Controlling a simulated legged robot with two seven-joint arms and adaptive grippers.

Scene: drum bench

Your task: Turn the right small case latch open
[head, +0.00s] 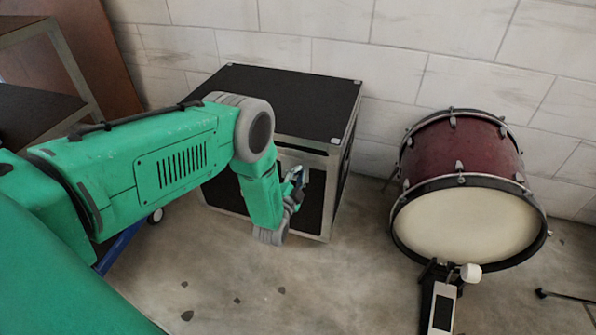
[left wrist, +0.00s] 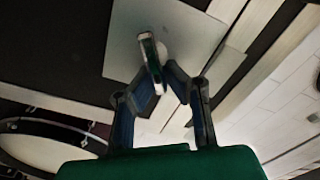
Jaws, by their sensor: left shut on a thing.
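The black case (head: 285,100) with metal edges stands against the back wall in the head view. My left gripper (head: 298,178) is at the right part of its front face. In the left wrist view, the latch (left wrist: 150,50) is a thin upright piece on a pale square plate (left wrist: 190,28). My left gripper's fingers (left wrist: 164,74) are closed together on the latch. In the head view, my gripper and forearm hide the latch and much of the case front. My right gripper is in neither view.
A dark red bass drum (head: 465,190) stands to the right of the case, with a pedal (head: 443,305) in front. A shelf frame (head: 50,50) is at the far left. Bare floor (head: 330,290) lies between the case and the drum.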

